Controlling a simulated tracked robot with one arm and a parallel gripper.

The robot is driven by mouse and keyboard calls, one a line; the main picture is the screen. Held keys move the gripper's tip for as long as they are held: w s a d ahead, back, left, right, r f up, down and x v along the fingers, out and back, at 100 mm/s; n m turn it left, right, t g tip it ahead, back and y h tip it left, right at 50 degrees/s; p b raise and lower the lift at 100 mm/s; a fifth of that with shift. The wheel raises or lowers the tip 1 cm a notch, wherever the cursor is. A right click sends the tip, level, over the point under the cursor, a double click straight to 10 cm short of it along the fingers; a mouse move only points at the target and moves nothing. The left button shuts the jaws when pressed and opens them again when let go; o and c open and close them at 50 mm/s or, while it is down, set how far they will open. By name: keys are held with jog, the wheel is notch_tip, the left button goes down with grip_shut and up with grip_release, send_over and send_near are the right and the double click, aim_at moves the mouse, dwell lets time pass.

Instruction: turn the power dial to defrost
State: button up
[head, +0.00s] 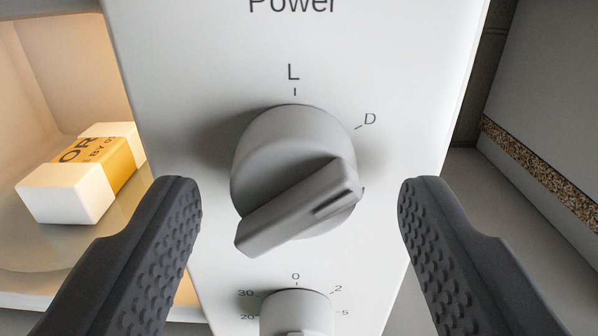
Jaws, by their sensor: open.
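The power dial (285,150) is a round grey knob with a raised grip bar, on a white panel under the word "Power". The bar slants from lower left to upper right. The dark line on its right end points right and slightly up, below the D mark (369,118). An L mark (293,73) stands above the dial. Any marks behind the knob's lower right are mostly hidden. My gripper (300,192) is open, with one black finger on each side of the dial. Both fingers look clear of the knob, and nothing is between them but the dial.
A second knob (296,314) with a numbered scale sits just below. At left is a lit microwave cavity (40,75) holding a white and yellow packet (70,190) on a round plate. A dark gap and a grey slab with a speckled edge (545,175) lie at right.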

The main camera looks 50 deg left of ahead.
jog(key=shift+w+a, duration=0.2)
jog(key=shift+a, duration=0.05)
jog(key=c, duration=1)
jog(key=shift+m, duration=0.8)
jog(key=o, duration=1)
